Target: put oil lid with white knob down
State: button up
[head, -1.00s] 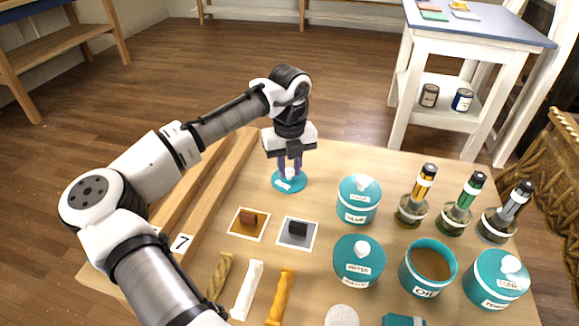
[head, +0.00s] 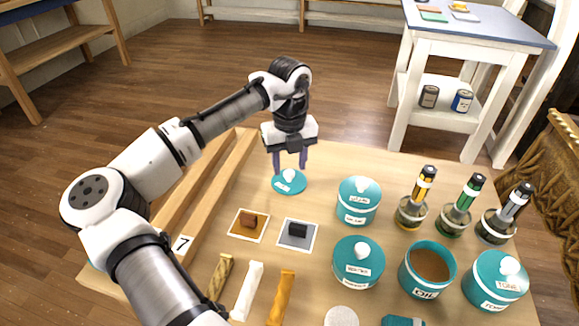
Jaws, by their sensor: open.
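The teal oil lid with a white knob (head: 289,183) lies flat on the wooden table, knob up, near the far edge and right of the wooden rails. My gripper (head: 290,165) is open just above it, with its two purple fingers apart on either side of the knob. I cannot tell whether a fingertip touches the lid. The teal oil jar (head: 427,270) stands uncovered at the front right, with brown contents showing.
Lidded teal jars (head: 358,200) and (head: 358,262) stand right of the lid, with another lidded jar (head: 496,280) at the far right. Several bottles stand behind. Two small blocks on cards (head: 249,224) lie in front of the lid. Wooden rails (head: 208,190) run along the left.

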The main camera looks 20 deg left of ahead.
aim_at(290, 173)
notch_tip(290, 173, up, 10)
jog(key=p, duration=0.1)
jog(key=shift+r, duration=0.15)
